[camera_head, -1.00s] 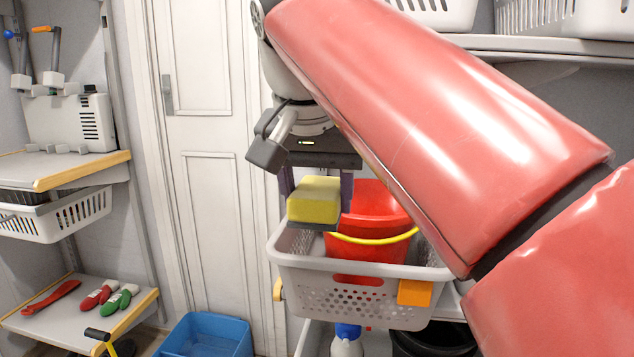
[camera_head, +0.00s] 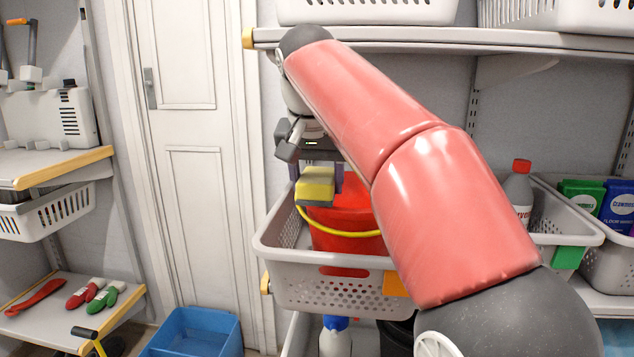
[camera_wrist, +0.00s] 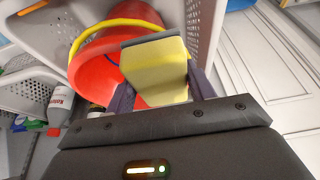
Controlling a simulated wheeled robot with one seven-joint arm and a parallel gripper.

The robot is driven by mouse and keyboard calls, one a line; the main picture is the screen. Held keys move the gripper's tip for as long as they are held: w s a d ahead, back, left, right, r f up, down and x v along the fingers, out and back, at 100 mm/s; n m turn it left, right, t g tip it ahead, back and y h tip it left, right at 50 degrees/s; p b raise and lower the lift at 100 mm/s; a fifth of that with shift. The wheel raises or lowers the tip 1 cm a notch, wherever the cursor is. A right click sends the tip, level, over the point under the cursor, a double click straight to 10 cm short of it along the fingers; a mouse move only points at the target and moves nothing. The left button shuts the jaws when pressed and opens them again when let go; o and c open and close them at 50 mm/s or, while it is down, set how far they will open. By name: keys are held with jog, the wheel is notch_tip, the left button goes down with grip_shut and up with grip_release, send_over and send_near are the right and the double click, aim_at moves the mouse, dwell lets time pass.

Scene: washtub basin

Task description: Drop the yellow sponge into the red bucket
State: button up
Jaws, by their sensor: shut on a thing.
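The yellow sponge (camera_head: 317,184) with a grey pad side is held between the fingers of my gripper (camera_head: 318,178), which is shut on it. In the head view the sponge overlaps the upper left part of the red bucket (camera_head: 348,217). The bucket has a yellow handle and stands in a grey perforated basket (camera_head: 330,284). In the wrist view the sponge (camera_wrist: 153,72) is between the two dark fingers (camera_wrist: 158,85), in front of the red bucket's mouth and rim (camera_wrist: 95,72). The gap between sponge and bucket cannot be told. My arm hides part of the basket.
A shelf with white baskets (camera_head: 368,10) runs above my arm. A grey basket at right holds a bottle (camera_head: 518,190) and boxes (camera_head: 582,195). A blue bin (camera_head: 195,335) stands on the floor. A white door (camera_head: 205,150) is behind at left.

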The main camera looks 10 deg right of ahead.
jog(key=shift+f, duration=0.3)
jog(key=o, duration=1)
jog(key=shift+r, duration=0.15)
jog(key=shift+p+v, duration=1.45)
jog(key=shift+v, duration=4.75)
